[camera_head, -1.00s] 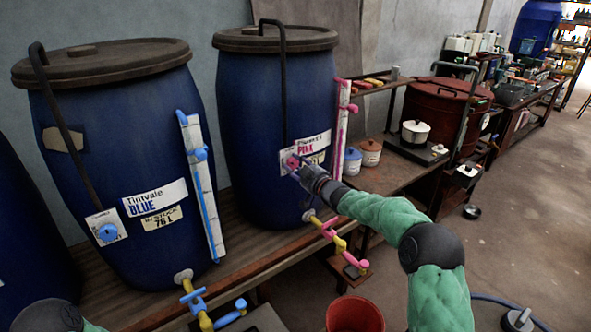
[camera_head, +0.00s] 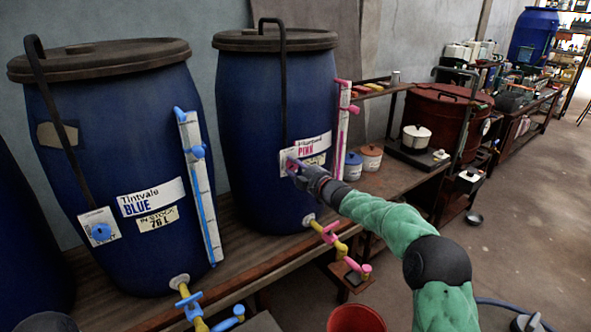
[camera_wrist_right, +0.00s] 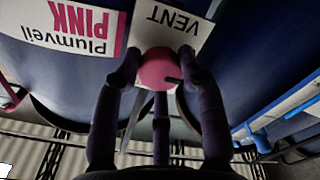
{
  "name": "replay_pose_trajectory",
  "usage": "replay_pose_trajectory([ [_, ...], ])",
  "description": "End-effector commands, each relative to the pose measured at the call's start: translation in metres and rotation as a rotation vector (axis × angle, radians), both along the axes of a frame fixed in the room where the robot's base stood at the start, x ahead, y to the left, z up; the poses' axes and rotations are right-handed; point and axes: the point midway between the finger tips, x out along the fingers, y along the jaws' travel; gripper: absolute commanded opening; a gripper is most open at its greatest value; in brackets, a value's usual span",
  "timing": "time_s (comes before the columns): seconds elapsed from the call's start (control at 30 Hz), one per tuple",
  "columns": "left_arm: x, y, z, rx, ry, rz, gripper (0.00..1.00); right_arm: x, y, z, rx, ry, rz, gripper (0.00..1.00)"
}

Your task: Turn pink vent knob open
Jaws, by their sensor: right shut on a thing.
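The pink vent knob (camera_wrist_right: 158,68) is round, with a dark mark on its right side in the right wrist view. It sits on a white plate marked VENT (camera_wrist_right: 172,25) on the blue drum labelled PINK (camera_head: 262,110). My right gripper (camera_wrist_right: 156,75) has its fingers around the knob and is shut on it. In the head view the right gripper (camera_head: 298,170) reaches the drum's front, and its fingers hide most of the knob.
A drum labelled BLUE (camera_head: 110,150) stands to the left with its own blue knob (camera_head: 101,231). Below the pink drum is a yellow and pink tap (camera_head: 335,240). A red bucket (camera_head: 355,318) stands at the bottom.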

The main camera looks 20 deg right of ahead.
Motion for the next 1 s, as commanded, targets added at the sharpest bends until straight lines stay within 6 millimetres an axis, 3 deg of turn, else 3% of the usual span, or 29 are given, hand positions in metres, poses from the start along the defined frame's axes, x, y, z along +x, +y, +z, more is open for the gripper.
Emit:
replay_pose_trajectory([
  [0.03, 0.0001, 0.0000, -0.0013, 0.000, 0.000, 0.000, 0.62, -0.0001, 0.0007, -0.0076, -0.010, 0.009, 0.000, 0.08],
  [0.57, 0.0000, 0.0000, -0.0019, 0.000, 0.000, 0.000, 0.62, 0.0000, 0.0002, -0.0075, -0.029, 0.002, -0.001, 0.08],
  [0.6, 0.0000, 0.0000, -0.0019, 0.000, 0.000, 0.000, 0.62, 0.0000, 0.0002, -0.0075, -0.029, 0.002, -0.001, 0.52],
  [0.63, 0.0000, 0.0000, -0.0019, 0.000, 0.000, 0.000, 0.62, -0.0001, 0.0002, -0.0073, -0.029, 0.002, -0.001, 0.60],
  [0.67, 0.0000, 0.0000, -0.0019, 0.000, 0.000, 0.000, 0.62, 0.0000, 0.0001, -0.0070, -0.029, 0.002, -0.001, 0.64],
  [1.0, 0.0001, 0.0000, -0.0018, 0.000, 0.000, 0.000, 0.62, -0.0007, -0.0004, -0.0022, -0.027, -0.005, 0.000, 0.64],
])
